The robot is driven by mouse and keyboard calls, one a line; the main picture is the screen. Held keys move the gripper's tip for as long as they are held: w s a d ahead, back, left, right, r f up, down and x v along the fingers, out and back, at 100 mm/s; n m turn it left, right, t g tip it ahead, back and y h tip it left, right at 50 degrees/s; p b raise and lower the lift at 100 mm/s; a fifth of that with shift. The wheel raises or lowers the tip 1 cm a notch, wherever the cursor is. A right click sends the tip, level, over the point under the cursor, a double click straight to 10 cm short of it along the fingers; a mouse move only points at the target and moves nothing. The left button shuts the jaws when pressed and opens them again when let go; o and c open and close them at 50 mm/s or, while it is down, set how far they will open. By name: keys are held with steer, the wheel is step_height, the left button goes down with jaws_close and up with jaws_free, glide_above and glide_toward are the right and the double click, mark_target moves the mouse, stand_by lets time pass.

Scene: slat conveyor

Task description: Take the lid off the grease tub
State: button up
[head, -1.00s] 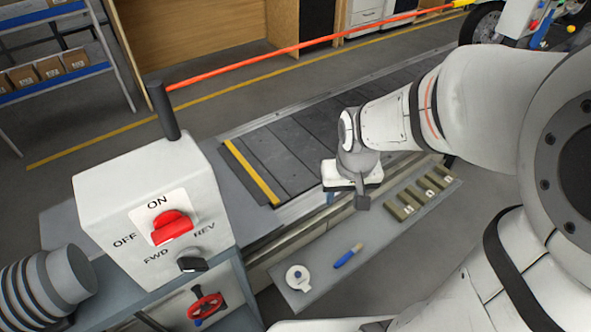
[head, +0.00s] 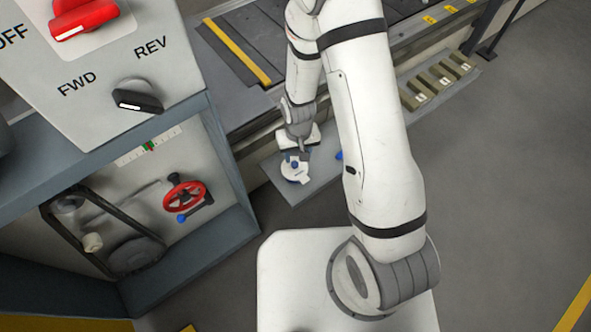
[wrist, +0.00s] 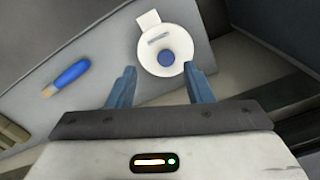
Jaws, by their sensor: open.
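The grease tub (wrist: 166,27) shows from above in the wrist view as a round white shape with a tab at its upper left. Its white lid (wrist: 179,37) carries a round blue knob (wrist: 168,59) and a small grey bar mark. It also shows in the head view on the low shelf, the lid (head: 294,172) just below my gripper (head: 296,153). In the wrist view my gripper (wrist: 160,83) is open, its two blue fingers apart and empty, with the knob between and slightly beyond their tips. I cannot tell the exact height above the lid.
A blue-handled brush (wrist: 66,77) lies on the grey shelf (wrist: 108,56) left of the tub in the wrist view. Several olive blocks (head: 418,92) stand farther along the shelf. The conveyor (head: 340,42) runs behind, and a switch cabinet (head: 110,60) stands at left.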

mark_target(295, 164)
steer(key=f+b, duration=0.1)
steer(key=f, duration=0.1)
steer(key=f+b, duration=0.1)
steer(key=f, duration=0.1)
steer(key=a+f+b, duration=0.1)
steer(key=f, duration=0.1)
steer(key=shift+w, duration=0.3)
steer(key=shift+r, duration=0.1)
steer(key=shift+d, duration=0.1)
steer(key=shift+c, duration=0.5)
jaws_close()
